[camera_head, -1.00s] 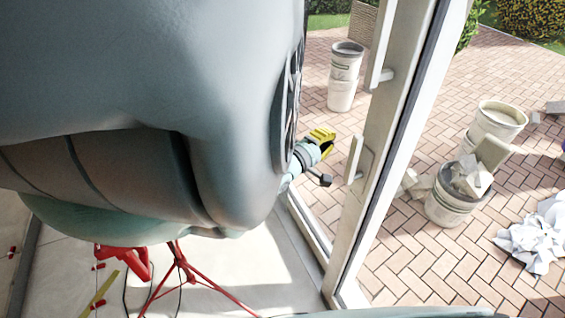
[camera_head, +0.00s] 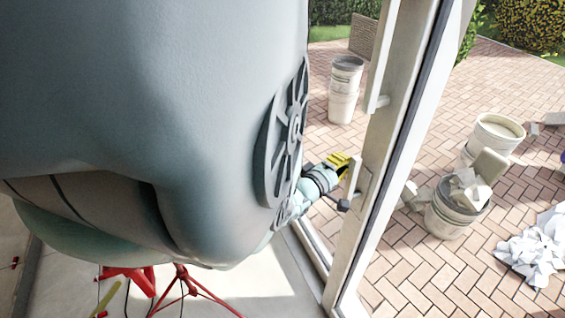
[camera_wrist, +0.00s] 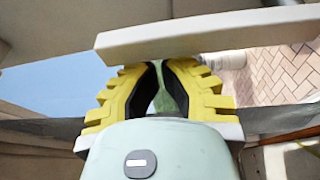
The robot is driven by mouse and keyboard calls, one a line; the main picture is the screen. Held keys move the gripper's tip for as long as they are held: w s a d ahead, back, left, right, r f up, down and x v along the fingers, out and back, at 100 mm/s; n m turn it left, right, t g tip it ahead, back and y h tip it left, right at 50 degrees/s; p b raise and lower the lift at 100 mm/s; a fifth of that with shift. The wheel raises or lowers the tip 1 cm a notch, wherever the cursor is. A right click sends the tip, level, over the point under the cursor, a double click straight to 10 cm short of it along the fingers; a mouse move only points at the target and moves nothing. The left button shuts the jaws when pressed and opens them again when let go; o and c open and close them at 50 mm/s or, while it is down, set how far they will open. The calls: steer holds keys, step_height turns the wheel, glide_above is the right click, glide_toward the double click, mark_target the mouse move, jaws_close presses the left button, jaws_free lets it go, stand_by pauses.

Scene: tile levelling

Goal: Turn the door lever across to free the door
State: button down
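The door lever (camera_head: 353,176) is a pale upright bar on the white door frame (camera_head: 388,140), below a longer pull handle (camera_head: 381,60). In the wrist view a pale bar (camera_wrist: 210,33), which looks like the lever, lies across just beyond my fingertips. My gripper (camera_head: 345,166) has yellow ridged fingers with black inner pads. In the wrist view its fingertips (camera_wrist: 161,64) come together, with a narrow gap lower between them and nothing held. It is right beside the lever; whether it touches cannot be told.
My arm fills the left of the head view. Red tripod legs (camera_head: 182,285) stand on the floor below it. Beyond the glass are stacked buckets (camera_head: 345,90), rubble buckets (camera_head: 452,212) and crumpled white sheets (camera_head: 537,245) on brick paving.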

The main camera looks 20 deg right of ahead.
steer(key=shift+s, duration=0.15)
steer(key=shift+s+r+m, duration=0.1)
steer(key=shift+s+m, duration=0.1)
steer(key=shift+m, duration=0.2)
steer(key=s+f+m+h+b, duration=0.1)
steer(key=s+m+h, duration=0.2)
steer(key=s+m, duration=0.4)
steer(key=shift+s+d+m+g, duration=0.15)
steer(key=shift+d+m+g, duration=0.15)
steer(key=shift+m, duration=0.3)
steer(key=shift+s+f+m+g+h+b, duration=0.3)
steer(key=shift+s+f+m+b, duration=0.15)
steer(key=shift+s+m+b, duration=0.5)
steer(key=shift+w+m, duration=0.15)
steer(key=shift+m, duration=0.1)
steer(key=shift+s+f, duration=0.2)
